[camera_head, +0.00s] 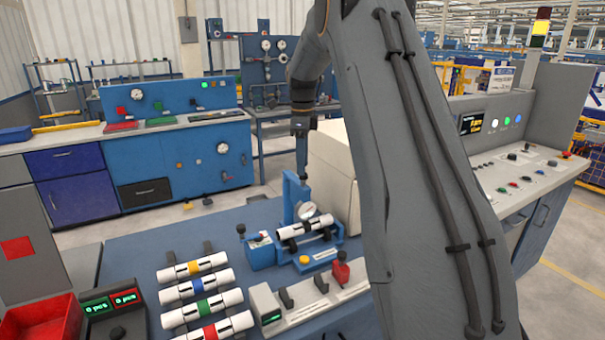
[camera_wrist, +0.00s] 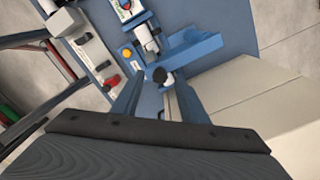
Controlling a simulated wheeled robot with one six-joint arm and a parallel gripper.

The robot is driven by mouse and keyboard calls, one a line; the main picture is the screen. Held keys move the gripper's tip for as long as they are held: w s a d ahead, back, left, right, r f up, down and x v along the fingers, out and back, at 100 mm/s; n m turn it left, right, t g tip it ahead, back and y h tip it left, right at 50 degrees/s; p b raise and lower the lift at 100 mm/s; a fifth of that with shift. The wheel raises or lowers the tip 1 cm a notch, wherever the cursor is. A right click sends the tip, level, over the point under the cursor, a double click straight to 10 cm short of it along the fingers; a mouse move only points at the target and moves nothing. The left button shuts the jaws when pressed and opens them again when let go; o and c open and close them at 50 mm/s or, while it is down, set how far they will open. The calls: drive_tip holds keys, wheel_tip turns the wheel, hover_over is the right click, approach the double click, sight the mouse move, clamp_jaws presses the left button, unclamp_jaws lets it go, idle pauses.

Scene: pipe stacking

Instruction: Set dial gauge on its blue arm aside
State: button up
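The dial gauge (camera_head: 307,210) has a round white face and sits at the fixture on the table in the head view. Its blue arm (camera_head: 289,198) rises beside it, and a blue arm-like part (camera_wrist: 192,50) shows in the wrist view. A white pipe with dark bands (camera_head: 304,228) lies in the blue fixture below the gauge. My gripper (camera_head: 302,176) points down just above the gauge and arm. In the wrist view its two fingers (camera_wrist: 157,97) stand apart, with a black knob (camera_wrist: 160,75) showing between them. I cannot tell whether they touch it. The gauge face is not clear there.
White pipes with coloured bands, including a blue-banded one (camera_head: 197,289), lie on a rack at left. A small blue box (camera_head: 260,251) and a lever panel (camera_head: 310,302) stand close to the fixture. A cream housing (camera_head: 334,172) stands behind it. My arm hides the right of the table.

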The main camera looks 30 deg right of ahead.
sight(296, 189)
drive_tip(key=shift+f+p, duration=0.7)
drive_tip(key=shift+f, duration=1.65)
clamp_jaws()
